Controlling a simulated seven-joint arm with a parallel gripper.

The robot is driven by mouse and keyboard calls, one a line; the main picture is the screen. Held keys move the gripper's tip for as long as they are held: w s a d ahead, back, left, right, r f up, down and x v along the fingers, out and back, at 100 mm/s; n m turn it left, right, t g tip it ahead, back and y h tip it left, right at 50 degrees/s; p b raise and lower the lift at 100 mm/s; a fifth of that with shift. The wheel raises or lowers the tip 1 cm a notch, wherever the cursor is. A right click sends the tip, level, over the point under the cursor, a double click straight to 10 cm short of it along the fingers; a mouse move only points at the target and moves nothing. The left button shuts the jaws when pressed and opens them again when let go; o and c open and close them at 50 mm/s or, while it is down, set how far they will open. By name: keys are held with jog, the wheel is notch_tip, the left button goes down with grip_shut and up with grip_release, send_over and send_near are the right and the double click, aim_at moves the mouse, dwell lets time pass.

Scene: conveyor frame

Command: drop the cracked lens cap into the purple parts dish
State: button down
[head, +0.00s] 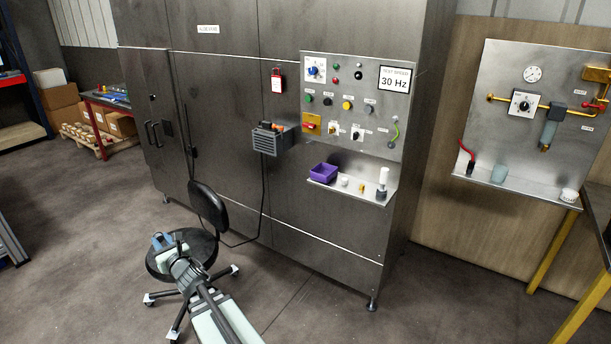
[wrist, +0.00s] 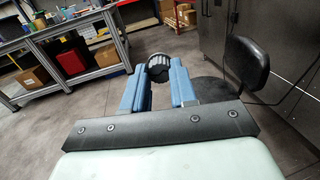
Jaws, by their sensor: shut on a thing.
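The purple parts dish (head: 322,174) sits at the left end of the small metal ledge below the control panel in the head view. My gripper (head: 162,240) is low and to the left of the dish, well apart from it, and shows over the black stool. In the wrist view its two blue fingers are shut on a dark, round, ridged lens cap (wrist: 158,66) at their tips. No crack can be made out on the cap at this size. The inside of the dish is too small to read.
The black stool (head: 207,205) stands between my arm and the metal cabinet (head: 225,130). A grey box (head: 272,140) juts from the cabinet left of the panel. Open floor lies in front.

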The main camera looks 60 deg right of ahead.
jog(key=s+d+r+m+g+h, duration=0.2)
jog(key=s+d+r+h, duration=0.3)
jog(key=d, duration=1.4)
jog(key=s+d+r+m+g+h, duration=0.2)
jog(key=s+d, duration=0.5)
jog(key=d, duration=1.3)
jog(key=s+d+r+m+g+h, duration=0.15)
jog(key=s+d+r+m, duration=0.35)
jog(key=d, duration=1.4)
jog(key=s+d+n, duration=0.2)
jog(key=d, duration=0.8)
jog(key=shift+t, duration=0.35)
jog(key=shift+s+a+f, duration=0.1)
jog(key=shift+s+f, duration=0.05)
jog(key=shift+f, duration=3.15)
jog(key=shift+h, duration=0.25)
jog(key=c, duration=0.8)
grip_release()
